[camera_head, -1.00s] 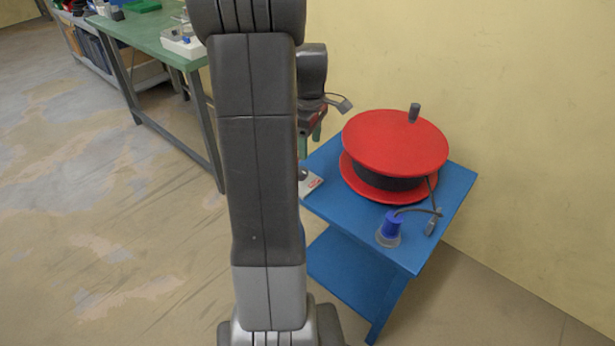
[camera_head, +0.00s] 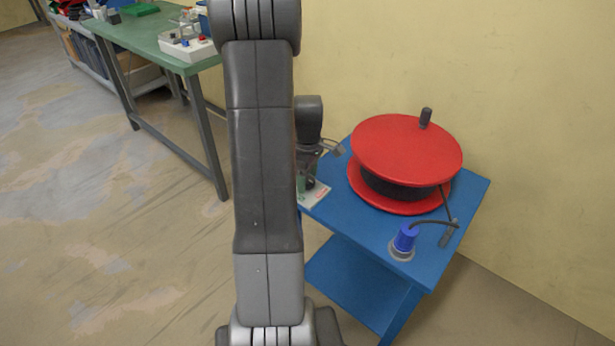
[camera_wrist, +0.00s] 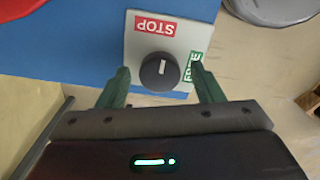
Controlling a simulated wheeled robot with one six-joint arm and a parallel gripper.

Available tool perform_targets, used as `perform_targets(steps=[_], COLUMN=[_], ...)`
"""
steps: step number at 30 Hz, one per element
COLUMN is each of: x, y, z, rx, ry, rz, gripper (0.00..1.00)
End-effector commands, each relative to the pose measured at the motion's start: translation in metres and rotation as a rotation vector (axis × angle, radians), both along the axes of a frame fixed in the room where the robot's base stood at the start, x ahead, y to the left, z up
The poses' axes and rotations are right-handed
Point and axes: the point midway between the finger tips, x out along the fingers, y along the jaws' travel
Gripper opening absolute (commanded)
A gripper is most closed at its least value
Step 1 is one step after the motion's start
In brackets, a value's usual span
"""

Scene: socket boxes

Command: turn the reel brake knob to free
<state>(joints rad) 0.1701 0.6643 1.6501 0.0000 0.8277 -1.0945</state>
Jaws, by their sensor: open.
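The reel brake knob (camera_wrist: 160,72) is round and dark with a white pointer line, on a pale plate (camera_wrist: 140,46) fixed at the blue stand's edge. In the wrist view the line points up toward the red STOP label (camera_wrist: 155,25). The green FREE label (camera_wrist: 191,72) is to the right, partly behind a finger. My gripper (camera_wrist: 160,68) is open, its green fingers on either side of the knob with a gap visible to each. In the head view the plate (camera_head: 318,198) shows beside my arm, and the knob is mostly hidden.
The red cable reel (camera_head: 405,148) with a dark crank handle (camera_head: 425,117) sits on the blue stand (camera_head: 345,225), close to the plate. A blue plug (camera_head: 405,238) stands at the front corner. A green workbench (camera_head: 150,40) is at the upper left. A yellow wall is behind.

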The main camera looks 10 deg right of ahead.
Motion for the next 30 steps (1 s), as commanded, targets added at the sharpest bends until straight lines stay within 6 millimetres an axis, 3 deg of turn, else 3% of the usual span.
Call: perform_targets(steps=[4, 11, 20, 30], x=[0.0001, 0.0001, 0.0002, 0.0004], y=[0.0001, 0.0, 0.0, 0.0001], z=[0.0003, 0.0004, 0.0009, 0.0016], rx=[0.0, 0.0, 0.0, 0.0], ry=[0.0, 0.0, 0.0, -0.001], rz=[0.0, 0.0, -0.032, -0.243], gripper=[0.58, 0.16, 0.16, 0.16])
